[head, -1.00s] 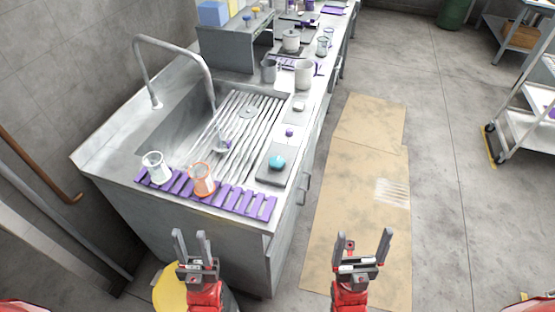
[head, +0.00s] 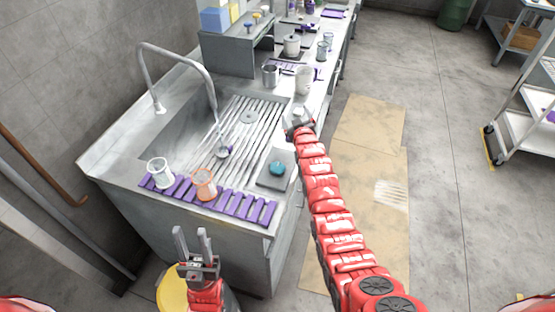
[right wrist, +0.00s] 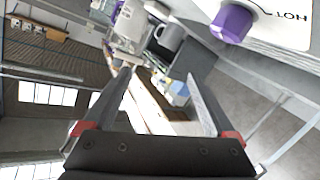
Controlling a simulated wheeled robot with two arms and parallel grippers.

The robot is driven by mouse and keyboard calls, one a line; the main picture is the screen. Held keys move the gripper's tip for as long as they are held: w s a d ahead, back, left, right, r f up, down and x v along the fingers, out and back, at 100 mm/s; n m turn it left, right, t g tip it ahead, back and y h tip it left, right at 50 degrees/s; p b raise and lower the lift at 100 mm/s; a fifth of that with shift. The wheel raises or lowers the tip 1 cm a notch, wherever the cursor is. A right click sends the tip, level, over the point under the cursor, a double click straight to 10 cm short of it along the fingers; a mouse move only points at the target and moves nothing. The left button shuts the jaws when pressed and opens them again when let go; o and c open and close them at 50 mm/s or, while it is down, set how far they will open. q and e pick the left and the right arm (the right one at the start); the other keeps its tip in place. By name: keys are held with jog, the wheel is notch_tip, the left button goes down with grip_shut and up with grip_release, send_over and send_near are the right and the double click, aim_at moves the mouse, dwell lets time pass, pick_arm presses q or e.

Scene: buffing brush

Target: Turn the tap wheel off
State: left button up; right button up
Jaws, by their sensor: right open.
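A purple knob (right wrist: 232,22) shows at the top of the right wrist view, beside a white panel marked "HOT" (right wrist: 285,15). In the head view my right arm covers that spot on the counter. A teal round knob (head: 277,168) sits on a grey plate (head: 268,182) near the counter's front; I cannot tell which of the two is the tap wheel. The curved tap spout (head: 180,51) hangs over the sink. My right gripper (right wrist: 157,78) is open and empty, with the purple knob beyond and right of its fingers. My left gripper (head: 191,233) is open and empty before the counter.
A clear beaker (head: 159,172) and an orange-marked one (head: 204,185) stand at the purple slatted rack (head: 232,205). A metal cup (head: 270,75) and a white jug (head: 303,80) stand farther back. Floor to the right is free around cardboard (head: 370,120).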

jog(key=w+a+r+n+g, duration=0.1)
jog(key=a+n+g, duration=0.1)
jog(key=a+g, duration=0.25)
notch_tip(320, 180, up, 12)
jog(key=f+n+g+h+p, duration=0.1)
jog(key=n+g+h+p, duration=0.15)
jog(key=g, duration=0.95)
send_over(277, 167)
jog(key=shift+n+t, duration=0.25)
jog(key=shift+n, duration=0.2)
notch_tip(277, 167, down, 8)
jog(key=b, duration=0.8)
jog(key=shift+a+f, duration=0.1)
jog(key=shift+f, duration=0.15)
jog(key=f+p, duration=0.2)
jog(key=f, duration=0.1)
jog(key=shift+d+f, duration=0.2)
jog(key=shift+f, duration=0.1)
notch_tip(277, 167, down, 4)
jog(key=shift+r, duration=0.25)
jog(key=shift+w+f, duration=0.1)
jog(key=shift+f, duration=0.55)
jog(key=c, duration=1.4)
jog(key=shift+o, duration=0.2)
